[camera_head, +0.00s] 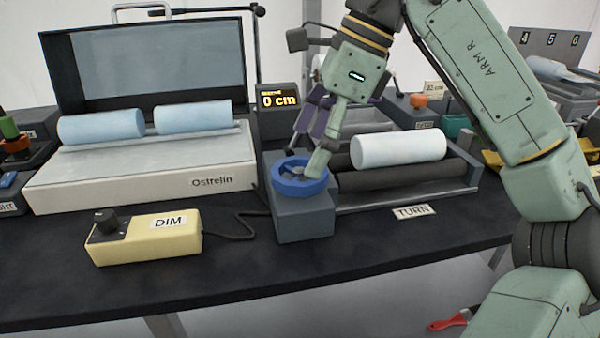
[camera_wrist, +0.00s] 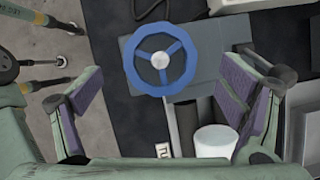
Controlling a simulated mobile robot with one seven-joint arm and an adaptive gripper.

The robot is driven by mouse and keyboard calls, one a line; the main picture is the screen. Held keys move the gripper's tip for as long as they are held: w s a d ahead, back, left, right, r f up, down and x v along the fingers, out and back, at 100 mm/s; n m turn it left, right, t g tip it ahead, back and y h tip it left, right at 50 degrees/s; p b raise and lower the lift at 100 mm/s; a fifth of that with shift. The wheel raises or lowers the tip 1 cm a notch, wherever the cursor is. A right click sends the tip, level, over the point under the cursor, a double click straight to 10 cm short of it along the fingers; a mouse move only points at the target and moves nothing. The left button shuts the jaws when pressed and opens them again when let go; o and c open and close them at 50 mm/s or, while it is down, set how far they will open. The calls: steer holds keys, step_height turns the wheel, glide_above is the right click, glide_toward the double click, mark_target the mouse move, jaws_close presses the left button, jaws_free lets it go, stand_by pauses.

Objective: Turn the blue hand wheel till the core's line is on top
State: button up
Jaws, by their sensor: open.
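In the wrist view the wheel (camera_wrist: 160,60) shows whole, with three spokes and a pale hub. My gripper (camera_head: 310,150) is over the wheel; in the wrist view its open, purple-padded fingers (camera_wrist: 165,95) stand apart on either side, with nothing between them. The white core (camera_head: 398,149) lies across dark rollers to the right of the wheel; part of it shows in the wrist view (camera_wrist: 215,141). I see no line on the core's visible surface.
A yellow DIM box (camera_head: 145,237) with a black knob stands front left, its cable running toward the grey block (camera_head: 305,222). The Ostrelin light box (camera_head: 140,175) bears two blue rolls. A display (camera_head: 278,100) reads 0 cm. A TURN label (camera_head: 411,212) lies before the rollers.

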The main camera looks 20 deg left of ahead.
mark_target(300, 170)
steer(key=shift+x, duration=2.4)
steer(key=c, duration=1.2)
